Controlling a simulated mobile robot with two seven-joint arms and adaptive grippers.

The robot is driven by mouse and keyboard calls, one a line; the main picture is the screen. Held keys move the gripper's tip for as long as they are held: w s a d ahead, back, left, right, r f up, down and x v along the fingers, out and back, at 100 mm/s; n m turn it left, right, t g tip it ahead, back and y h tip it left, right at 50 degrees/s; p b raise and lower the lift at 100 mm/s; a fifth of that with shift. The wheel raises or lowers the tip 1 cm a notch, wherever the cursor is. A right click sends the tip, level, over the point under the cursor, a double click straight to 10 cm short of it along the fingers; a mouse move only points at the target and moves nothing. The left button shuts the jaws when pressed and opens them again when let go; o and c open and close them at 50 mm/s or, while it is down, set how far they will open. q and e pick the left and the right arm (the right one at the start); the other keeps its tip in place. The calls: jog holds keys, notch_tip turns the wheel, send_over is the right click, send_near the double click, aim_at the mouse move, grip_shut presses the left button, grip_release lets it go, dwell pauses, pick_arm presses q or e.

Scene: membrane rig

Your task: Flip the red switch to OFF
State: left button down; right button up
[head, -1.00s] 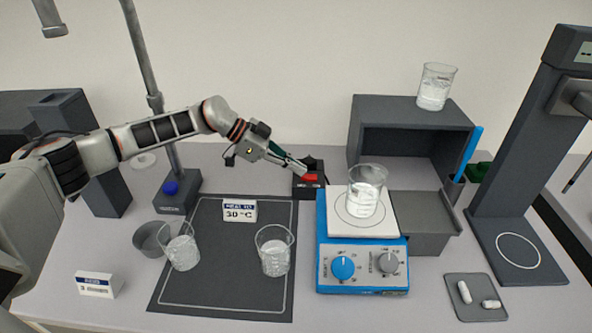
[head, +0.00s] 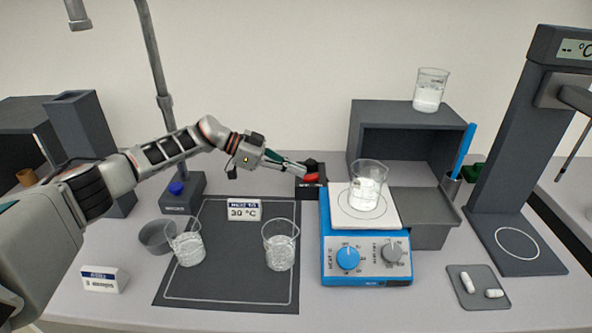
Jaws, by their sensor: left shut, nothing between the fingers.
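The red switch (head: 312,178) sits on a small black box (head: 311,190) behind the blue hotplate's left corner. My left gripper (head: 303,169) reaches in from the left with its fingers shut and empty. Its fingertips are at the left side of the red switch, very close to it or touching; I cannot tell which. The lettering on the box is too small to read, so the switch's setting is unclear. My right gripper is not in view.
A blue hotplate (head: 367,268) bears a beaker (head: 366,190). Two beakers (head: 187,246) (head: 280,248) stand on the dark mat (head: 230,285). A stand (head: 165,90) rises behind my left arm. A grey shelf box (head: 372,125) stands right of the switch.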

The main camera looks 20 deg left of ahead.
pick_arm(q)
jog(key=shift+r+p, duration=0.3)
jog(key=shift+r, duration=0.1)
notch_tip(320, 180, up, 10)
dwell(0.6)
notch_tip(320, 180, up, 13)
jog(key=p, duration=0.3)
dwell(0.8)
dwell(0.4)
